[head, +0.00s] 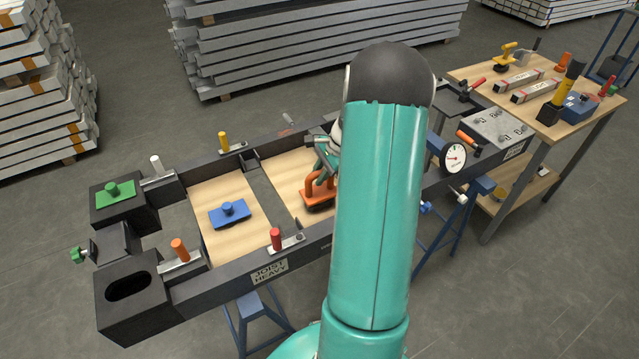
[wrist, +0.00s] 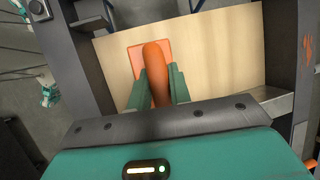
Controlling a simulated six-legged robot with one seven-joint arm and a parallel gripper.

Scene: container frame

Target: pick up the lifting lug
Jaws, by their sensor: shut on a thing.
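The lifting lug (head: 318,190) is an orange loop on an orange base plate. It is on a light wooden panel inside the dark frame, left of my arm in the head view. My gripper (head: 325,162) reaches down to it, its green fingers at the loop. In the wrist view the lug (wrist: 155,55) stands between the two fingers of my gripper (wrist: 157,88), which are shut on its loop. The base plate looks to be at the panel; I cannot tell whether it touches. My arm hides part of the panel to the right.
A blue knobbed plate (head: 230,213) lies on the left wooden panel. A green knobbed plate (head: 114,192) sits on the frame's corner. Toggle clamps with red (head: 276,238), orange and yellow handles line the frame. A tool-covered workbench (head: 540,85) stands at right.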

